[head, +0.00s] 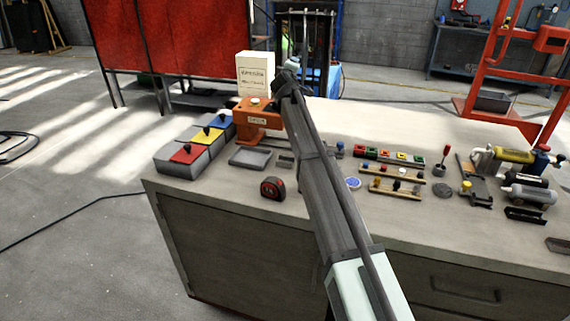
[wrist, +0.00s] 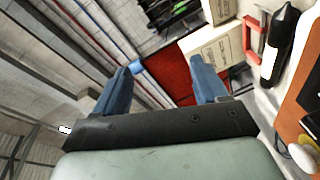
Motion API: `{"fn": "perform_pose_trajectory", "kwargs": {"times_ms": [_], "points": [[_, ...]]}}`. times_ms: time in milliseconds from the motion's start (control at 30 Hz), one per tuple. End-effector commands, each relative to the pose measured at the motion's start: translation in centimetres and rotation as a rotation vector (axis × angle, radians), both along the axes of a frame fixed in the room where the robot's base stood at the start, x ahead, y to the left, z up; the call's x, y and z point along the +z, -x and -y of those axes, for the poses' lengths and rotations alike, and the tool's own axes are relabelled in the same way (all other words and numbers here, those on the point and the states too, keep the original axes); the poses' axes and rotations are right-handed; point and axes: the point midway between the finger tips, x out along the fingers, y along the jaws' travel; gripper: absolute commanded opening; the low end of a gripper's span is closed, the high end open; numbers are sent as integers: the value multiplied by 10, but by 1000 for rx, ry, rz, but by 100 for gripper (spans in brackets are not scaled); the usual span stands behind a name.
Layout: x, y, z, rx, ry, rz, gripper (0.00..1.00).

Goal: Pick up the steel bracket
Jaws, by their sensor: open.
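I cannot tell for certain which piece is the steel bracket. A dark angled metal piece (head: 525,214) lies near the front edge at the right of the bench in the head view, and another small angled piece (head: 559,244) lies at the right picture edge. Neither can be made out in the wrist view. My gripper (wrist: 160,78) is open and empty, with its two blue fingers apart in the wrist view. In the head view my arm reaches across the bench to beside the white carton, far left of the angled pieces; the fingers cannot be made out there.
The bench (head: 225,192) holds an orange tool (head: 262,117), a white carton (head: 256,72), coloured-lid bins (head: 185,155), a grey tray (head: 250,158), a tape measure (head: 272,188), racks of small parts (head: 395,190) and canisters (head: 512,155). The bench's back middle is clear.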

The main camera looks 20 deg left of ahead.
Motion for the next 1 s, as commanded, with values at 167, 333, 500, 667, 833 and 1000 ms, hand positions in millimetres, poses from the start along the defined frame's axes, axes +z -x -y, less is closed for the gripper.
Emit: {"fn": "perform_pose_trajectory", "kwargs": {"times_ms": [167, 333, 500, 667, 833, 1000], "points": [[-20, -1, 44, -153, -390, -214, 72], [-45, 11, 72, -333, -796, -425, 72], [-70, 33, 89, -549, -1174, -618, 72], [-90, 60, 98, -791, -1497, -781, 72], [-104, 95, 104, -1104, -1789, -926, 72], [-111, 135, 105, -1474, -2008, -1031, 72]]}}
